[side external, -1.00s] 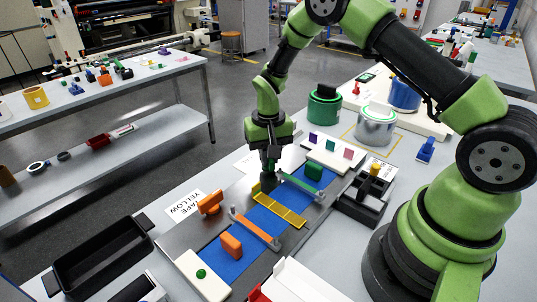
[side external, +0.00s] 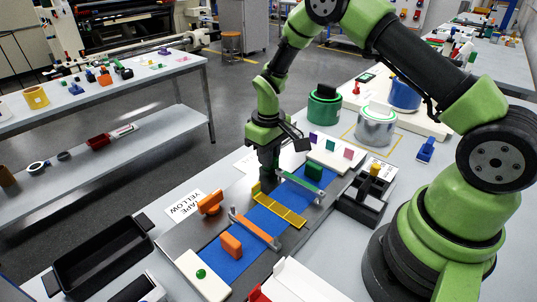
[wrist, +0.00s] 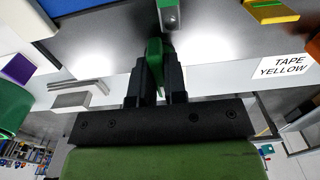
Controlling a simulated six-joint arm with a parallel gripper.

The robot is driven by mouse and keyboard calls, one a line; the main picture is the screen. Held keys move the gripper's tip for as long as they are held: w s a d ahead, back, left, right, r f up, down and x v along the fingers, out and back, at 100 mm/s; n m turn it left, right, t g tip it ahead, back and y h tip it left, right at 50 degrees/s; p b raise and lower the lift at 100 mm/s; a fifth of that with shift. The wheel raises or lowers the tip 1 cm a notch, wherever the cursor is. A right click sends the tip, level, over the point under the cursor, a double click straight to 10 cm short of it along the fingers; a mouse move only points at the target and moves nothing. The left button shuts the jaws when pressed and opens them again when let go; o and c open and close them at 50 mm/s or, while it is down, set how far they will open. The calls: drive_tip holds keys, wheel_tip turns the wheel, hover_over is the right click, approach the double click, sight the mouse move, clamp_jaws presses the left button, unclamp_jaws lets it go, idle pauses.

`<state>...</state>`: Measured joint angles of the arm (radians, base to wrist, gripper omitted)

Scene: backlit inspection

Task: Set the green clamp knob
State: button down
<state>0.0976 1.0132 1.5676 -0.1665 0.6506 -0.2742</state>
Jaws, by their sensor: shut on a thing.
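The green clamp knob (wrist: 154,54) stands between the two fingers of my gripper (wrist: 156,82) in the wrist view, and the fingers are shut on it. A grey clamp end (wrist: 170,16) lies just past it. In the side view my gripper (side external: 268,183) points down at the far edge of the blue strip (side external: 222,262) and hides the knob. A green clamp bar (side external: 301,186) crosses the strip to its right. The yellow clamp knob (side external: 256,189) is close on its left, and the orange clamp knob (side external: 210,203) is farther left.
A "TAPE YELLOW" label (side external: 184,206) lies left. A black tray (side external: 98,258) is front left; a dark sectioned holder (side external: 362,203) is on the right.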

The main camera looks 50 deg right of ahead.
idle(0.3)
drive_tip(key=c, duration=1.2)
unclamp_jaws()
drive_tip(key=shift+o, duration=0.2)
wheel_tip(320, 180, up, 10)
drive_tip(key=shift+r, duration=0.1)
